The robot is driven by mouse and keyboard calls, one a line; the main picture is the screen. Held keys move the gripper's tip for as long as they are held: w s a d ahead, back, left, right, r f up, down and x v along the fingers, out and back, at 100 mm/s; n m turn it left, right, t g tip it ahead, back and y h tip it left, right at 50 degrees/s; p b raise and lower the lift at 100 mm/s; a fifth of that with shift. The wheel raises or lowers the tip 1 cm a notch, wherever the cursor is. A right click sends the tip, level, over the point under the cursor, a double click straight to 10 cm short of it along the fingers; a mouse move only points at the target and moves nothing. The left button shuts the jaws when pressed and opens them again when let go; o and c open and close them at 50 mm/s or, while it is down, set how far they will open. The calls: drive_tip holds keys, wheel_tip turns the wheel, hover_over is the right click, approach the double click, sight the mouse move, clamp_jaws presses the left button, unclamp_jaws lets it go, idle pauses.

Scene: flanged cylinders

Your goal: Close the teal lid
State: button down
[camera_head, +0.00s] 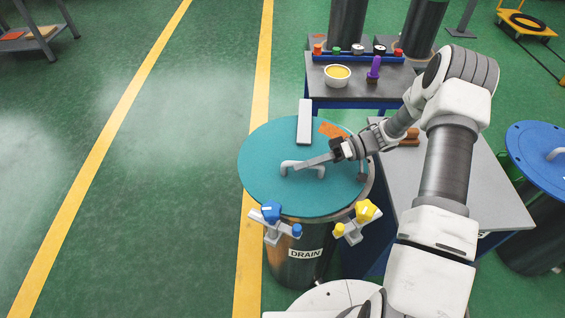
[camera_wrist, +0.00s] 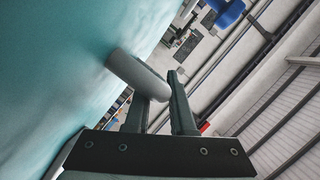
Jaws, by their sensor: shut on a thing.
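The teal lid (camera_head: 265,160) lies over the top of a dark metal drum (camera_head: 295,265) labelled DRAIN. The drum's pale rim shows past the lid on the right, so the lid looks shifted left or slightly raised; I cannot tell which. A grey bar handle (camera_head: 318,171) stands on the lid. My gripper (camera_head: 300,164) reaches in from the right and is shut on this handle. In the wrist view my gripper (camera_wrist: 158,82) has its two fingers on either side of the handle (camera_wrist: 135,72), with the teal lid (camera_wrist: 60,70) filling the left.
A blue-knobbed clamp (camera_head: 272,212) and a yellow-knobbed clamp (camera_head: 364,211) sit at the drum's front rim. A grey table (camera_head: 465,190) adjoins on the right. Behind stands a bench with a bowl (camera_head: 337,76). A blue-lidded drum (camera_head: 535,150) is at far right.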

drive_tip(key=shift+d+r+n+g, duration=0.1)
drive_tip(key=shift+d+n+g, duration=0.45)
drive_tip(key=shift+d, duration=0.75)
drive_tip(key=c, duration=0.8)
unclamp_jaws()
drive_tip(key=shift+o, duration=0.2)
drive_tip(key=v, duration=1.7)
drive_tip(key=shift+w+r+b, duration=0.15)
drive_tip(key=shift+r+b, duration=0.1)
drive_tip(key=shift+b, duration=0.05)
